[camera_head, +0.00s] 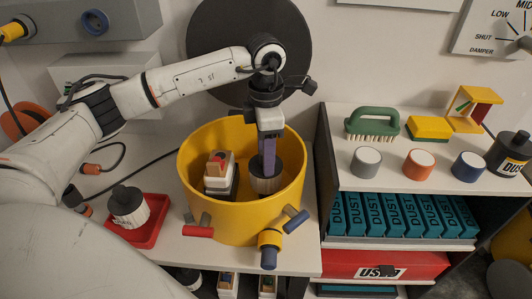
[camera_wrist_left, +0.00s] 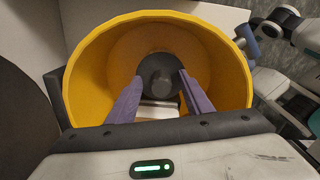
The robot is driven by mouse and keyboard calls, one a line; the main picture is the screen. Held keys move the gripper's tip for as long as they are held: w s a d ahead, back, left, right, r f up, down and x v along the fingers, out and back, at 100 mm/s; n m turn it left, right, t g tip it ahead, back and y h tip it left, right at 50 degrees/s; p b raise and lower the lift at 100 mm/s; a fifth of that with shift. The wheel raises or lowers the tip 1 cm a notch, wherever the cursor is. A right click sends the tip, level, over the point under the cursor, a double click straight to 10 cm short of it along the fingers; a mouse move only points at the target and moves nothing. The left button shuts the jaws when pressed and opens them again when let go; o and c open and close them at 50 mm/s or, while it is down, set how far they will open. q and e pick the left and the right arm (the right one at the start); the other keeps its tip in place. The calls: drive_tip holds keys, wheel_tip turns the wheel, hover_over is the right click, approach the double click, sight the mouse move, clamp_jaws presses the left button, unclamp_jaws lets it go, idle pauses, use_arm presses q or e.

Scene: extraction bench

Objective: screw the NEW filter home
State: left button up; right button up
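A filter with a dark grey rounded cap (camera_head: 266,182) stands in the yellow drum (camera_head: 244,222), right of its middle; I read no label on it. My left gripper (camera_head: 268,168) points straight down into the drum at this cap. In the left wrist view its two purple fingers (camera_wrist_left: 161,78) are spread, one on each side of the round grey cap (camera_wrist_left: 160,84). I cannot tell whether they press on it. Another canister (camera_head: 128,210), white with a black top, stands tilted in a red tray (camera_head: 157,237) left of the drum. My right gripper is not seen.
A pale block with coloured parts (camera_head: 219,172) is inside the drum, left of the filter. The yellow drum wall (camera_wrist_left: 85,85) rings my fingers. Clamps with red (camera_head: 198,231) and blue (camera_head: 297,222) handles sit on its outside. A shelf with brush (camera_head: 372,122) and pots stands right.

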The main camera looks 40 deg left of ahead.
use_arm(q)
wheel_tip(320, 180, up, 3)
drive_tip(key=shift+w+f, duration=0.1)
wheel_tip(320, 180, up, 6)
drive_tip(key=shift+r, duration=0.8)
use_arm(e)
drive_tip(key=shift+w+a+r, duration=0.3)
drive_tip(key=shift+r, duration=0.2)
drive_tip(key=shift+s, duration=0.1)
